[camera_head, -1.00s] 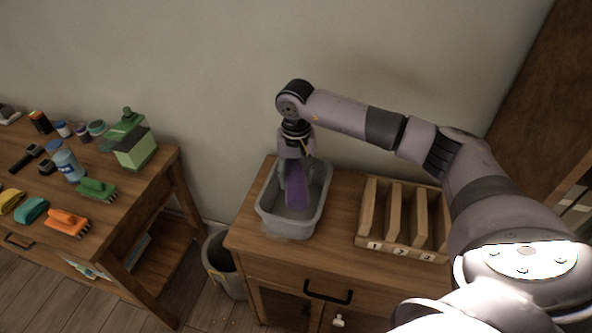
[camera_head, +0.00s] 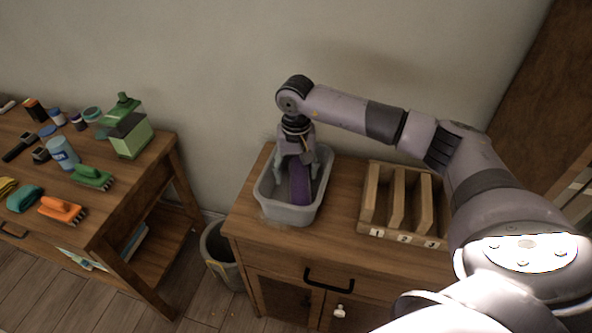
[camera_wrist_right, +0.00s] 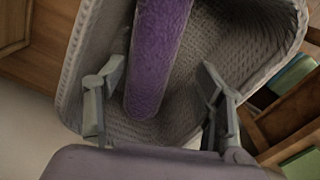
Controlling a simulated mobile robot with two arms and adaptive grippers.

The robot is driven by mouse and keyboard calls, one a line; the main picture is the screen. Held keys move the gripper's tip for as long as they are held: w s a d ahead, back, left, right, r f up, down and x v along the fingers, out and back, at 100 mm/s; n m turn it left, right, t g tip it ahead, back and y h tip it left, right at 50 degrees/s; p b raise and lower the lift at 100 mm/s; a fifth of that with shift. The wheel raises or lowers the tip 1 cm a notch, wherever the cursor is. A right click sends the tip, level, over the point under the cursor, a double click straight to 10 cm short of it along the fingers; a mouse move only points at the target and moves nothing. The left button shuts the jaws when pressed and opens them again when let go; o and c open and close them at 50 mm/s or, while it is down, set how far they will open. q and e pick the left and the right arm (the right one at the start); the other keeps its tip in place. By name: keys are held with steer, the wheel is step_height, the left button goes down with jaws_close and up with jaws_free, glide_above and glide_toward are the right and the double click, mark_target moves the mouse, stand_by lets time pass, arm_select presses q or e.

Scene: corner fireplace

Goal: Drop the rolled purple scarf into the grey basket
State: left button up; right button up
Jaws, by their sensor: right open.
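The rolled purple scarf (camera_head: 299,186) is inside the grey basket (camera_head: 287,213) on the wooden cabinet. In the right wrist view the scarf (camera_wrist_right: 157,60) lies lengthwise between my spread fingers, against the basket's (camera_wrist_right: 235,50) woven inside. My right gripper (camera_head: 295,178) points down into the basket. Its fingers (camera_wrist_right: 160,100) are wide apart, with a gap on each side of the scarf. The scarf's far end runs out of the top of the wrist view. My left gripper does not show.
A wooden rack with numbered slots (camera_head: 402,205) stands right of the basket on the cabinet (camera_head: 262,250). A bin (camera_head: 222,255) stands on the floor to the left. A table with brushes, jars and a green dispenser (camera_head: 128,135) is further left.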

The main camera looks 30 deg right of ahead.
steer(key=shift+r, duration=0.1)
step_height(320, 180, up, 12)
stand_by(0.6)
